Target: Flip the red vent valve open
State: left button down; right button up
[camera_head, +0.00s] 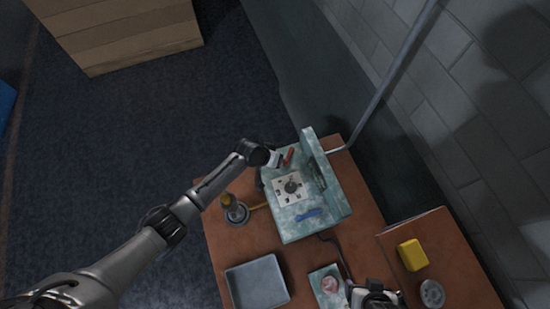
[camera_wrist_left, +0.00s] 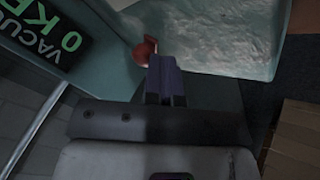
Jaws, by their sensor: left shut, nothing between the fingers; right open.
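The red vent valve (camera_head: 288,156) sits at the far end of a worn pale-green bench unit (camera_head: 330,205). In the left wrist view the red valve (camera_wrist_left: 144,52) has a rounded body and a short handle. My left gripper (camera_head: 276,160) reaches in from the left, right beside the valve. In its wrist view the fingers (camera_wrist_left: 163,68) are shut and empty, with their tips close to the valve's right side. I cannot tell whether they touch it. My right gripper (camera_head: 373,297) is open at the bottom edge, far from the valve.
A dark display with green characters (camera_wrist_left: 48,35) stands beside the valve. A grey tray (camera_head: 257,283), a round metal stand (camera_head: 234,210) and a yellow block (camera_head: 413,254) are nearer.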

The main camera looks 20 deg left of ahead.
pick_arm(q)
jog(key=shift+s+a, duration=0.15)
jog(key=shift+a, duration=0.3)
jog(key=a, duration=0.2)
jog(key=a+p, duration=0.1)
jog(key=shift+a+r, duration=0.1)
jog(key=shift+r, duration=0.15)
jog(key=v, duration=0.9)
jog(key=shift+s+r+b, duration=0.3)
jog(key=shift+s, duration=0.1)
pick_arm(e)
jog(key=shift+w+a+r, duration=0.25)
jog(key=shift+w+a, duration=0.05)
jog(key=shift+w, duration=0.05)
